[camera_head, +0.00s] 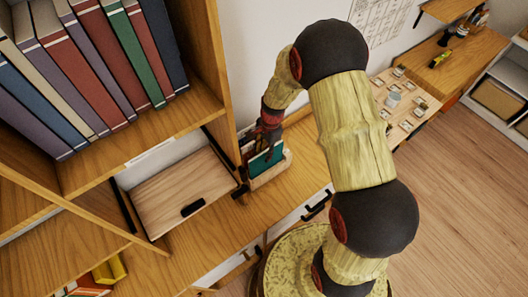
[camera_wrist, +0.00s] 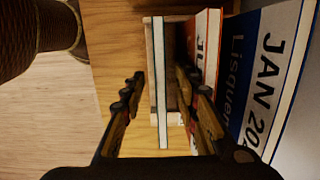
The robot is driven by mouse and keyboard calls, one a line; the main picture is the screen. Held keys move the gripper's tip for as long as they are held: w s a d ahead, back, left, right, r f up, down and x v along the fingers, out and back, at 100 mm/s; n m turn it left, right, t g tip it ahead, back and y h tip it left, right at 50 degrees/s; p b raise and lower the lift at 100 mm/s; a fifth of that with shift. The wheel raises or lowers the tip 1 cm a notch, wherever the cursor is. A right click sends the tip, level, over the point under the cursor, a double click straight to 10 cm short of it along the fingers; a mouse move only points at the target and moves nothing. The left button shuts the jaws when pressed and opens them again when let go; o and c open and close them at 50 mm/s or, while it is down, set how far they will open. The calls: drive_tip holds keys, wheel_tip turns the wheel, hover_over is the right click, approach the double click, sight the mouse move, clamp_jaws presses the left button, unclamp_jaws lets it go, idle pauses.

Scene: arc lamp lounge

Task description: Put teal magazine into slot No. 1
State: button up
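The teal magazine (camera_head: 264,160) stands upright in a small pale wooden holder (camera_head: 272,176) on the desk. In the wrist view I see the magazine (camera_wrist: 160,85) edge-on, with pale pages and thin teal cover lines. My gripper (camera_wrist: 162,100) is open, with one finger on each side of this magazine. Gaps show between the magazine and both fingers. The right finger is close to a red-orange magazine (camera_wrist: 208,45) and overlaps it in the picture. In the head view my gripper (camera_head: 252,150) is dark and partly hidden. I cannot make out any slot number.
A blue and white magazine (camera_wrist: 265,70) stands right of the red one. A bookcase (camera_head: 140,135) with several books rises at the left. A wooden box-like panel with a black handle (camera_head: 180,190) is left of the holder. Bare desk (camera_head: 235,220) lies in front.

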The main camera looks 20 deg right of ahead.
wheel_tip(320, 180, up, 12)
drive_tip(key=d, duration=0.1)
drive_tip(key=shift+w+d, duration=0.2)
drive_tip(key=shift+d, duration=0.15)
idle(0.6)
drive_tip(key=s+r+n+t+b, duration=0.3)
drive_tip(key=s+n+b, duration=0.4)
drive_tip(key=s+b, duration=0.3)
drive_tip(key=s+r+n+t+h+b, duration=0.1)
drive_tip(key=s+r+n+t+b, duration=0.2)
drive_tip(key=s+n+b, duration=0.4)
drive_tip(key=s+b, duration=0.3)
drive_tip(key=s, duration=0.2)
drive_tip(key=shift+a+h+b, duration=0.3)
drive_tip(key=shift+a, duration=0.05)
